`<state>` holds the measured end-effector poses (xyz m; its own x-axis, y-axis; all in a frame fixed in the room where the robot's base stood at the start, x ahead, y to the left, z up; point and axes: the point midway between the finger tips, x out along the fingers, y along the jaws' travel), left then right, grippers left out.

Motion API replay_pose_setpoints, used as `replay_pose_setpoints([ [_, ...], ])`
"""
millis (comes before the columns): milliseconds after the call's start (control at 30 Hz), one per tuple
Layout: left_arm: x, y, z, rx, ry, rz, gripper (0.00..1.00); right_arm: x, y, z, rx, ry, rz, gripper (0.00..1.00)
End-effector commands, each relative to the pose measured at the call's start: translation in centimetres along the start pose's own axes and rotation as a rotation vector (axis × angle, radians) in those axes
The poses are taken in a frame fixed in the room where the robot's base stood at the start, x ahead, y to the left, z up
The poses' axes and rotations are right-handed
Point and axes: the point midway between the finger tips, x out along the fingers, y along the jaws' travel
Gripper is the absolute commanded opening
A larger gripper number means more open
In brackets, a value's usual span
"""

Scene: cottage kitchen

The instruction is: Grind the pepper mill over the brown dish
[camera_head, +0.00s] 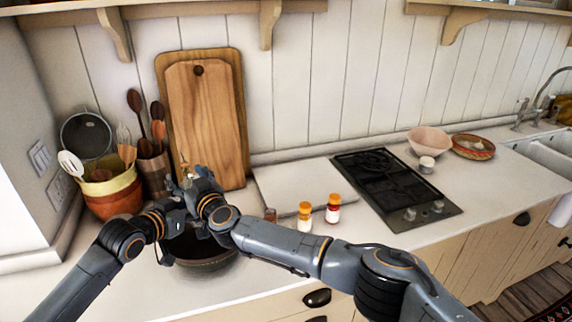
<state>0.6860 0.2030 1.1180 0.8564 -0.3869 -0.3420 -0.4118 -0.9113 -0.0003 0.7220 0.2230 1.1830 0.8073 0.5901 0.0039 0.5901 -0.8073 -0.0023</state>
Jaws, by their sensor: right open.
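The brown dish (205,264) is a dark round bowl on the counter at the lower left, partly hidden beneath my arms. My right gripper (184,188) is above the dish's far side, open, in front of the cutting boards. My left gripper (172,222) is close beside it over the dish, and its fingers are overlapped by the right wrist. I cannot tell whether it is open or shut. I cannot clearly make out the pepper mill among the crowded grippers.
Cutting boards (208,110) lean on the wall behind. A utensil pot (112,192) stands at left. Two orange-capped shakers (333,210) and a small brown jar (270,215) stand right of the dish. Beyond are a white board (300,188), a hob (385,180) and bowls (428,140).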

Motion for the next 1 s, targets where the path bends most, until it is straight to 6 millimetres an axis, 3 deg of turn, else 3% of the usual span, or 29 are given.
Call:
replay_pose_setpoints([
  [167, 0.0, 0.0, -0.1, 0.000, 0.002, 0.001, 0.14, -0.1, -0.1, 0.2, -0.001, -0.005, -0.098, 0.67],
  [567, 0.0, 0.0, -0.1, 0.000, 0.002, 0.001, 0.14, -5.7, 0.3, 0.0, -0.003, -0.003, -0.106, 0.67],
  [933, 0.0, 0.0, -0.1, 0.000, 0.002, 0.001, 0.14, -12.5, 1.0, 0.1, -0.001, -0.006, -0.105, 0.67],
  [1000, 0.0, 0.0, -0.1, 0.000, 0.002, 0.001, 0.14, -11.9, 1.0, -1.4, -0.028, 0.055, -0.109, 0.67],
])
